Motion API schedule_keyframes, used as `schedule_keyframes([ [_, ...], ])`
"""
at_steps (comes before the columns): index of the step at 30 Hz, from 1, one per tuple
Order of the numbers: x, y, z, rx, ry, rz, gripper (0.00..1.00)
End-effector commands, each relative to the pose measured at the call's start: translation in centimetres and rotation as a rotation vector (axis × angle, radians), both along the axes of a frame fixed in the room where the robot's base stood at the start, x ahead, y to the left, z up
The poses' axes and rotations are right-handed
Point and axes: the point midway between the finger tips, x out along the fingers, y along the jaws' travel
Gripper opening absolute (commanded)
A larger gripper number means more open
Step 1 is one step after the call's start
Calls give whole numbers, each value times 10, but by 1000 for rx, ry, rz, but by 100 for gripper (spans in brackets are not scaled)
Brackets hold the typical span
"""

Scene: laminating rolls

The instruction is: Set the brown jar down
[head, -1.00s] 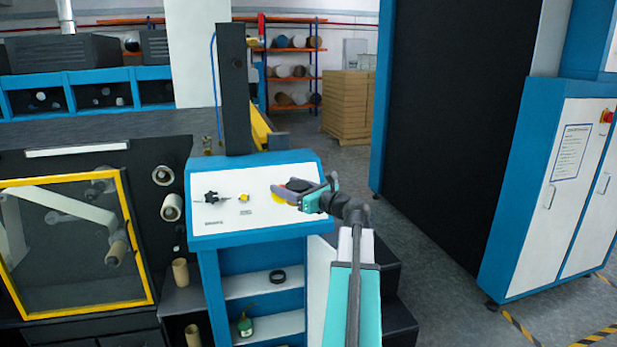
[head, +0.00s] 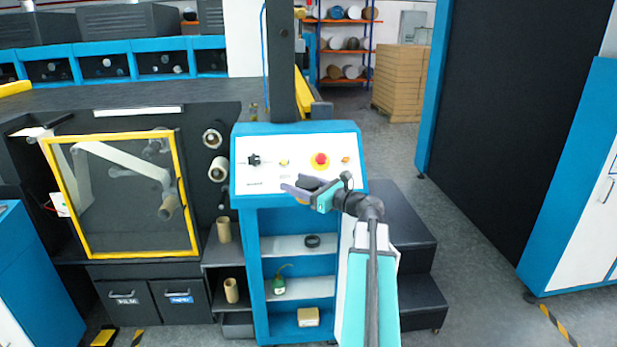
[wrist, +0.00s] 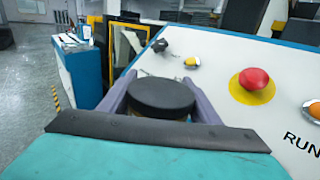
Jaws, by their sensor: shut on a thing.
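My gripper (head: 307,190) is shut on the brown jar, in front of the lower part of a sloping white control panel. In the wrist view the jar's round black lid (wrist: 161,95) sits between the two grey-purple fingers. Only a thin sliver of its brown side shows below the lid; the rest is hidden. In the head view the jar is a small dark shape (head: 311,183) at the fingers. The lid looks roughly level and held clear of the panel.
The control panel (head: 251,179) has knobs and a red stop button (head: 320,160). Below it are blue shelves holding a black ring (head: 312,241), a green bottle (head: 279,284) and a small box (head: 308,317). Dark steps (head: 412,255) stand right; grey floor is open beyond.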

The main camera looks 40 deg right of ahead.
Motion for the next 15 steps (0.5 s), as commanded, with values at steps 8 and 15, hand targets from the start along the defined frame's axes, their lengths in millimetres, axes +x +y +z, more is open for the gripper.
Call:
schedule_keyframes([
  [8,24,67,-42,3,1,125,28],
  [15,44,155,-92,4,1,288,28],
])
